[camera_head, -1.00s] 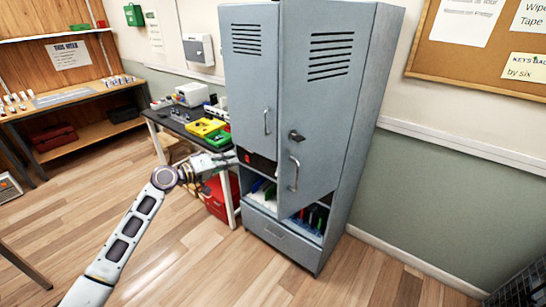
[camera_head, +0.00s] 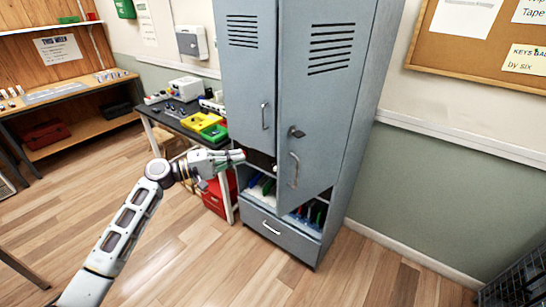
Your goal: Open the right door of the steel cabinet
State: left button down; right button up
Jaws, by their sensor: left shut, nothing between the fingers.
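The steel cabinet (camera_head: 372,120) stands in the middle of the camera_head view. Its right door (camera_head: 325,105) looks ajar: its lower edge slants out from the cabinet front, with its free edge toward me. A vertical bar handle (camera_head: 293,170) and a dark latch (camera_head: 297,132) sit near that free edge. The left door (camera_head: 248,75) looks flush with the front. My left gripper (camera_head: 240,156) is shut and empty, left of the right door's handle, near the cabinet's left front side below the left door. I cannot tell whether it touches the cabinet. My right gripper is not in view.
Coloured items (camera_head: 312,212) stand on the open low shelf, above a drawer (camera_head: 268,228). A dark table (camera_head: 190,128) with yellow and green trays and a red bin (camera_head: 214,198) are left of the cabinet. The floor in front is clear.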

pick_arm(q)
jog(key=d+p, duration=0.4)
jog(key=d, duration=0.7)
jog(key=shift+w+d, duration=0.25)
jog(key=shift+d, duration=0.1)
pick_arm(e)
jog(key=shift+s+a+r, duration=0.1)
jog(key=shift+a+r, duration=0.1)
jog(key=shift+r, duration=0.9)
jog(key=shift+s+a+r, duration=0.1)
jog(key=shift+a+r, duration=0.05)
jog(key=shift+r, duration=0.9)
pick_arm(q)
jog(key=shift+d+f, duration=0.1)
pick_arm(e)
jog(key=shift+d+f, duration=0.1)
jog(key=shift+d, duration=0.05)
